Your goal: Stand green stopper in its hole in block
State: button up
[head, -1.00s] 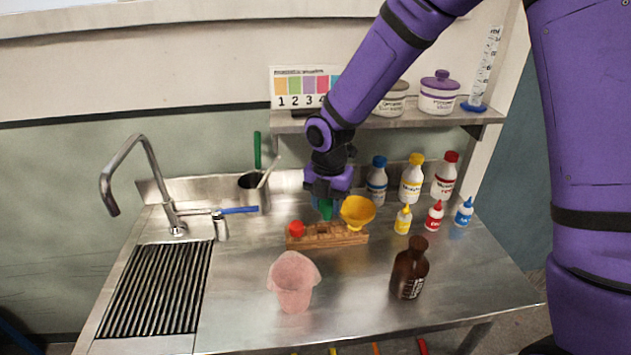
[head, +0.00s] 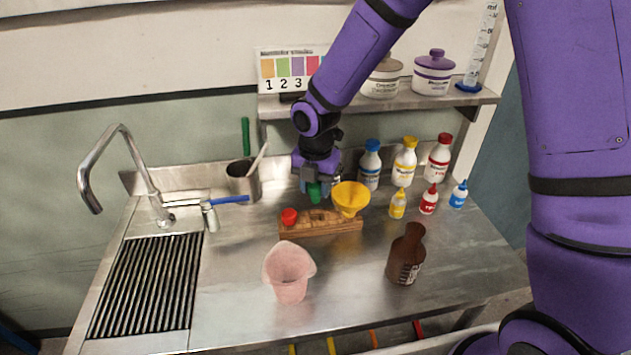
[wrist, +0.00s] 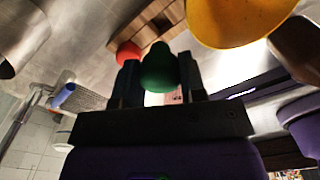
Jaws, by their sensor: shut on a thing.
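The green stopper (head: 314,193) is held in my gripper (head: 316,187), just above and behind the wooden block. In the wrist view the green stopper (wrist: 158,68) sits between the two dark fingers of my gripper (wrist: 158,85). The wooden block (head: 322,228) lies on the steel counter. A red stopper (head: 289,216) stands at its left end and a yellow funnel (head: 350,196) at its right end. The middle of the block shows dark openings. The stopper's lower end is partly hidden, and I cannot tell whether it touches the block.
Several capped bottles (head: 404,162) stand to the right. A metal cup (head: 243,181) and the tap (head: 130,165) are left. The counter between beaker and bottle is clear.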

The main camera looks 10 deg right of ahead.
aim_at(316, 201)
jog(key=shift+f, duration=3.6)
jog(key=o, duration=1)
notch_tip(316, 201, up, 11)
jog(key=shift+f, duration=0.1)
